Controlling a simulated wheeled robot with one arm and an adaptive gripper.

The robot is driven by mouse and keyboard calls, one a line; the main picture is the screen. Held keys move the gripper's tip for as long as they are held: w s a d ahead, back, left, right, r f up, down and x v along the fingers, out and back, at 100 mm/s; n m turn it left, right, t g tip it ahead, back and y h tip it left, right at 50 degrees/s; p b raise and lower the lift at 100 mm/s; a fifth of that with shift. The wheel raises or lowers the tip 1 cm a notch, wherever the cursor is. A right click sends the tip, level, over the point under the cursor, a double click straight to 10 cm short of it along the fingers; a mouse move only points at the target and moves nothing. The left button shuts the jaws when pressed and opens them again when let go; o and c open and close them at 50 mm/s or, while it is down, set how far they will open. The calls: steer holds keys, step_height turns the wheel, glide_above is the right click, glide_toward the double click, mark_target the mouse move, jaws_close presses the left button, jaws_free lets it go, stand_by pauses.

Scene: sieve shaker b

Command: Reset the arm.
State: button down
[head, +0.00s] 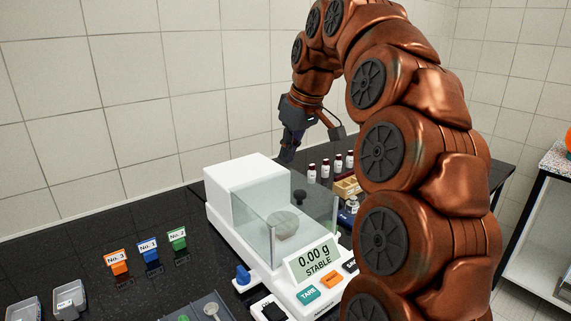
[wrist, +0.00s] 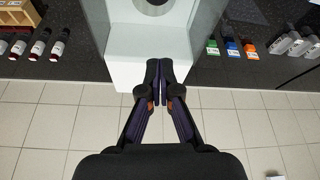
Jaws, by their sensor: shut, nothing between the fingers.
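My copper-coloured arm rises at the right of the head view and bends over the bench. My gripper (head: 290,150) hangs at its end, above and behind the white balance. In the wrist view my gripper (wrist: 159,66) has its two dark fingers together, with nothing between them. The fingertips overlap the white rear housing of the balance (wrist: 130,58) in that view; I cannot tell the height gap. The balance (head: 240,185) has glass walls around a round pan and reads 0.00 g, STABLE.
Orange, blue and green numbered tags (head: 150,253) stand left of the balance on the black bench (head: 60,265). Grey containers (head: 69,298) sit at the front left. Several dark bottles (head: 325,170) and a wooden block (head: 346,188) stand behind the balance's right side. A tiled wall closes the back.

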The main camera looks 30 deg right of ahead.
steer(key=shift+v, duration=1.75)
steer(key=shift+s, duration=0.1)
steer(key=shift+g, duration=0.7)
steer(key=s+a+f, duration=0.1)
steer(key=a, duration=0.1)
steer(key=s+a+f, duration=0.1)
steer(key=a+f, duration=0.1)
steer(key=a, duration=0.1)
steer(key=s+a+f+p, duration=0.1)
steer(key=s+a+f, duration=0.1)
steer(key=a, duration=0.1)
steer(key=shift+s+a, duration=0.1)
steer(key=s+a+f+m+g+p, duration=0.1)
steer(key=s+a+f, duration=0.3)
steer(key=s+f, duration=0.6)
steer(key=s+a+f+m+g+h+p, duration=0.1)
steer(key=s+a+f+m+g+p, duration=0.1)
steer(key=s+f, duration=0.8)
steer(key=s+a+g, duration=0.1)
steer(key=s+a, duration=0.1)
steer(key=s, duration=0.3)
steer(key=shift+a, duration=0.2)
